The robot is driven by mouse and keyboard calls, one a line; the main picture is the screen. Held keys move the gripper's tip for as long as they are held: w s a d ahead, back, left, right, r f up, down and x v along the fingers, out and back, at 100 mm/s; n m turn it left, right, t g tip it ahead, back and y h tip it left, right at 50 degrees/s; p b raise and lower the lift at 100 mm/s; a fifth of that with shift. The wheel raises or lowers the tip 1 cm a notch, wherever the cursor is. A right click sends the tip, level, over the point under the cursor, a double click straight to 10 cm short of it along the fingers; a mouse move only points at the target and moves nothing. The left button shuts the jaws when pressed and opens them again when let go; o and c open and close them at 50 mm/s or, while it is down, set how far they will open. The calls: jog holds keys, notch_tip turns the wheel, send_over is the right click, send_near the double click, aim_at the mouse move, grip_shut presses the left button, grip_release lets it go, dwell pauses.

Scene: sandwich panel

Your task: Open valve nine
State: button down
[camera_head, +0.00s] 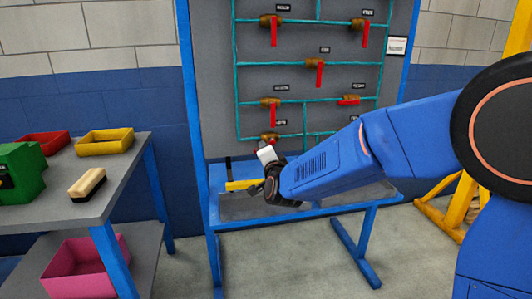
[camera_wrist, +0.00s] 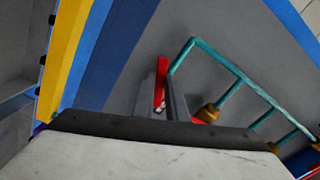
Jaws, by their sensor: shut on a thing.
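The valve panel (camera_head: 221,75) is a grey board in a blue frame, with teal pipes and several brass valves with red handles. The label plates are too small to read, so I cannot tell the numbers. My gripper (camera_head: 269,153) is at the lowest left valve (camera_head: 268,137), whose handle is mostly hidden in the head view. In the wrist view, a red handle (camera_wrist: 160,83) stands between the fingers of my gripper (camera_wrist: 166,92), which is shut on it. Another red part (camera_wrist: 199,119) shows to the right of the fingers, partly hidden.
A blue-framed bench (camera_head: 231,221) with a yellow bar (camera_head: 243,184) on it lies below the panel. On the left, a table (camera_head: 110,185) carries red and yellow bins, a green box and a brush. A pink bin (camera_head: 87,268) is on its lower shelf. A yellow stand (camera_head: 450,205) is at right.

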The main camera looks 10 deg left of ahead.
jog(key=m, duration=0.2)
jog(key=r+m, duration=0.1)
jog(key=m, duration=0.1)
jog(key=shift+a+r+m, duration=0.15)
jog(key=shift+r+m, duration=0.05)
jog(key=shift+m, duration=0.2)
dwell(0.4)
jog(key=c, duration=1.8)
grip_release()
jog(key=shift+r, duration=0.1)
jog(key=shift+o, duration=0.2)
jog(key=shift+s, duration=0.1)
jog(key=v, duration=1.7)
jog(key=shift+s, duration=0.15)
